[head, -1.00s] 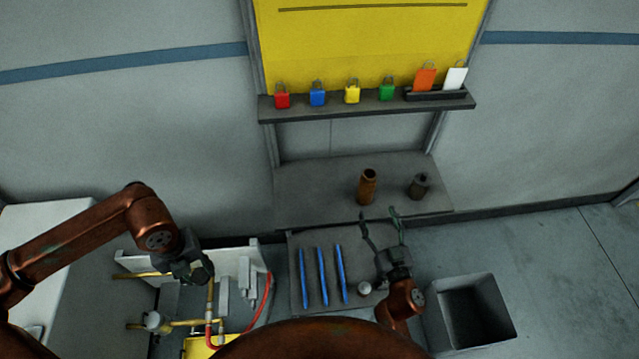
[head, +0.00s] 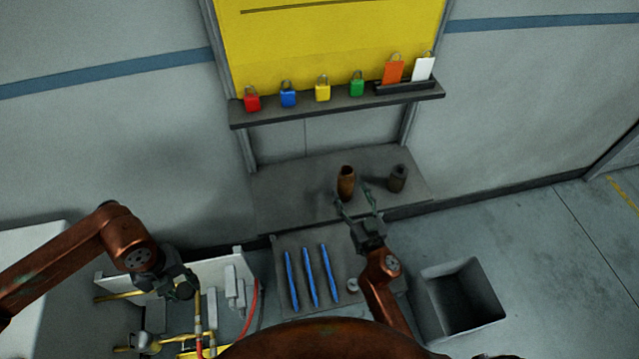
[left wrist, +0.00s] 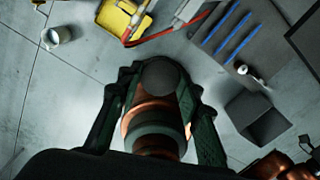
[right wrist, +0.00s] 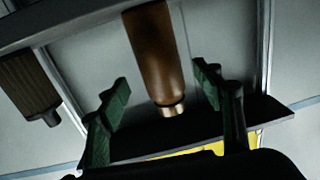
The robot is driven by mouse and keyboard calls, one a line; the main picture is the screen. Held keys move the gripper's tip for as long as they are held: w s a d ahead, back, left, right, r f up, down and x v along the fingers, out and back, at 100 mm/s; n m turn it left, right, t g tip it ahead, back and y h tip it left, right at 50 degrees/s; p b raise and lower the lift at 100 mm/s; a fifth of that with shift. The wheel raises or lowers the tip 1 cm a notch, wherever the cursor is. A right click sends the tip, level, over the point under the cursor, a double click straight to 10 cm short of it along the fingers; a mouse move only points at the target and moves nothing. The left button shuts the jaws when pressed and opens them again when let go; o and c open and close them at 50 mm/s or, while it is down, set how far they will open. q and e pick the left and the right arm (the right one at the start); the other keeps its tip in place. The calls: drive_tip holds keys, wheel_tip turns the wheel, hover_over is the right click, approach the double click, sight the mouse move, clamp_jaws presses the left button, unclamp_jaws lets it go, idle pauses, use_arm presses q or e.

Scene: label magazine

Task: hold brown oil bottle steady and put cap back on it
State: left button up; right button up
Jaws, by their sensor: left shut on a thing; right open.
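The brown oil bottle (head: 346,182) stands upright on the grey ledge (head: 285,190). In the right wrist view the bottle (right wrist: 155,55) shows a narrow, lighter neck and lies between the spread fingers. My right gripper (head: 355,197) is open in front of the bottle; its fingers look apart from the bottle's sides (right wrist: 165,100). My left gripper (head: 182,287) is far to the left of the bottle, over the pipe fixture. In the left wrist view it (left wrist: 157,85) is shut on a dark round piece (left wrist: 160,73), which looks like the cap.
A dark ribbed container (head: 398,179) stands right of the bottle. Several padlocks and tags stand on the shelf (head: 330,110) above. Blue sticks and a small pale round thing (head: 352,285) lie on a grey surface in front. An open grey bin (head: 460,300) stands at right.

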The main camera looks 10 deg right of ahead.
sight(348, 179)
use_arm(q)
drive_tip(key=shift+f, duration=0.3)
use_arm(e)
drive_tip(key=w, duration=0.4)
drive_tip(key=shift+w+a+r, duration=0.1)
drive_tip(key=shift+w+a, duration=0.25)
drive_tip(key=shift+w, duration=0.05)
drive_tip(key=shift+c, duration=0.3)
